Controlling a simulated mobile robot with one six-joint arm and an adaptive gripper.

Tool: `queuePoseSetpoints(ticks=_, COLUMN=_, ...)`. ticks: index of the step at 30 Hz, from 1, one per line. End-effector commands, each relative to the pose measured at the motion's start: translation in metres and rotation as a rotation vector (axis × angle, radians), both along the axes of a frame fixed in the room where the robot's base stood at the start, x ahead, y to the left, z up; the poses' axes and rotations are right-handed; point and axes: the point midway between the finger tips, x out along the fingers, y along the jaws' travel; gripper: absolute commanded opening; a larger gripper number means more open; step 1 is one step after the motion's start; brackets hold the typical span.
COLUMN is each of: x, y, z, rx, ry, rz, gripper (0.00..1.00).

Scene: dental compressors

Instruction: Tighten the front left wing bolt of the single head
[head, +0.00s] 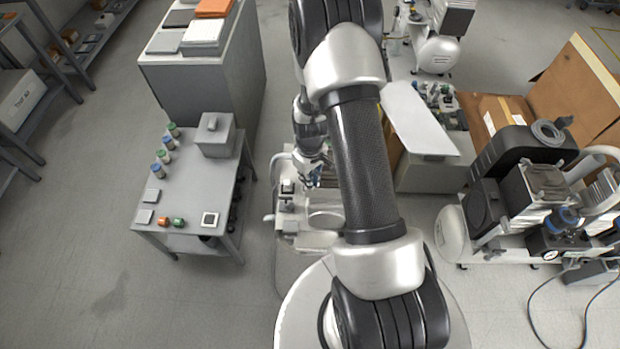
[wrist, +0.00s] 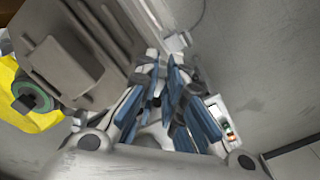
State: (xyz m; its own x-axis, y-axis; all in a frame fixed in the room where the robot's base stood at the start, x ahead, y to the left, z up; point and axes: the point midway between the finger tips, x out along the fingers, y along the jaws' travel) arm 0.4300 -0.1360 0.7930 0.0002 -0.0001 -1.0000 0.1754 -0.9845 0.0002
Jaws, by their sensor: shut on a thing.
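The single-head compressor stands on a pale cart (head: 310,240) in the middle of the head view, partly hidden behind my arm. In the wrist view a large grey-brown block (wrist: 70,65), seemingly its head, fills the upper left. My gripper (head: 313,180) reaches down at the cart's far part. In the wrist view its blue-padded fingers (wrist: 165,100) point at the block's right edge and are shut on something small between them. This is seemingly the wing bolt, but the fingers hide it and its shape cannot be made out.
A grey table (head: 190,195) with small jars, a box and coloured parts stands to the left. Another compressor (head: 540,190) with hoses stands at the right, near cardboard (head: 580,85). A yellow part with a green disc (wrist: 32,95) lies left in the wrist view. Floor (head: 80,250) is clear front left.

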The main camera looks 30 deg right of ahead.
Motion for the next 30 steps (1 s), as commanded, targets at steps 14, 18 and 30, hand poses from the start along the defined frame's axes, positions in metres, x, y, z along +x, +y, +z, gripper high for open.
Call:
queuePoseSetpoints(ticks=14, x=-0.0001, y=0.0022, z=0.0003, rx=0.000, ry=0.000, rz=-0.292, gripper=0.00)
queuePoseSetpoints(ticks=18, x=0.0000, y=0.0032, z=0.0003, rx=0.000, ry=0.000, rz=-0.426, gripper=0.00)
queuePoseSetpoints(ticks=30, x=0.0014, y=0.0058, z=0.0003, rx=0.000, ry=0.000, rz=-0.806, gripper=0.00)
